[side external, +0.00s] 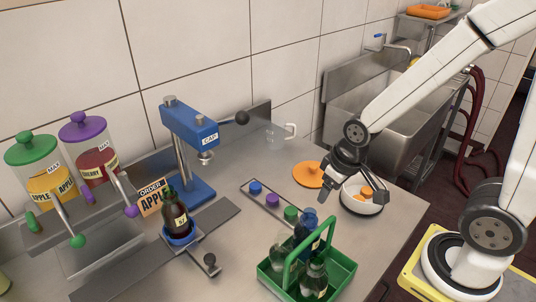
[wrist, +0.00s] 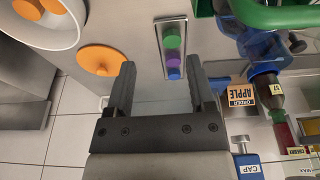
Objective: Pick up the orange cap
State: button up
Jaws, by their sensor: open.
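Orange caps (wrist: 28,9) lie in a white bowl (wrist: 72,32) at the upper left of the wrist view, cut off by the frame edge. In the side view the orange cap (side external: 362,195) shows inside the white bowl (side external: 362,210), partly behind my gripper (side external: 354,197). My gripper is open and empty, above the counter near the bowl. In the wrist view my fingers (wrist: 162,66) are spread, and the bowl lies outside them to the left.
An orange knobbed lid (side external: 312,175) lies on the counter beside the bowl. A strip tray (side external: 268,211) holds blue, purple and green caps. A green crate (side external: 338,277) with bottles stands in front. A blue cap press (side external: 190,125) stands left, with a dark bottle (side external: 175,212) before it.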

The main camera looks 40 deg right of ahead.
jog(key=m+g+y, duration=0.1)
jog(key=m+y, duration=0.3)
jog(key=m, duration=1.7)
send_near(360, 198)
jog(key=shift+w+a+f, duration=0.25)
jog(key=shift+w+f, duration=0.05)
jog(key=shift+f, duration=0.2)
jog(key=shift+x, duration=1.35)
jog(key=shift+a, duration=0.1)
jog(key=shift+x, duration=2.55)
jog(key=shift+s, duration=0.2)
jog(key=shift+c, duration=0.3)
jog(key=c, duration=0.7)
